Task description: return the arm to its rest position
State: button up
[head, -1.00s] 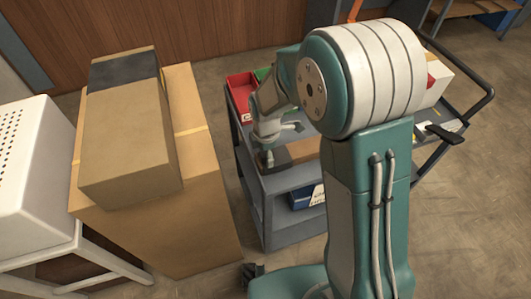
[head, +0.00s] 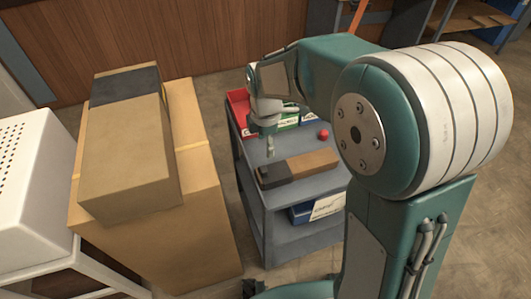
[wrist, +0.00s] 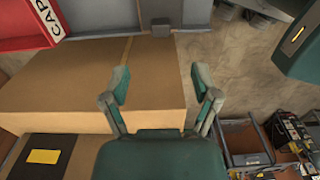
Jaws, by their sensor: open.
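My arm reaches over the grey cart (head: 257,195) in the head view. My gripper (head: 269,152) hangs above the cart top, behind a brown block with a dark end (head: 300,166) that lies there. It is apart from the block. In the wrist view my gripper (wrist: 162,85) has its two fingers spread, with nothing between them. Part of the cart top is hidden behind my arm.
A red bin (head: 237,103) and a small red object (head: 323,134) are on the cart. Stacked cardboard boxes (head: 130,150) stand left of it, beside a white perforated cabinet (head: 35,180). Floor shows between boxes and cart.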

jog(key=shift+r, duration=0.3)
dwell(0.4)
jog(key=s+d+r+m+t, duration=0.2)
jog(key=s+d+r+m, duration=0.4)
jog(key=s+m, duration=0.3)
jog(key=s+d+r+m+t, duration=0.3)
jog(key=s+d+r+m, duration=0.3)
jog(key=s+m, duration=0.4)
jog(key=shift+s+d+m+t, duration=0.2)
jog(key=shift+d+m+t, duration=0.1)
jog(key=shift+m, duration=0.8)
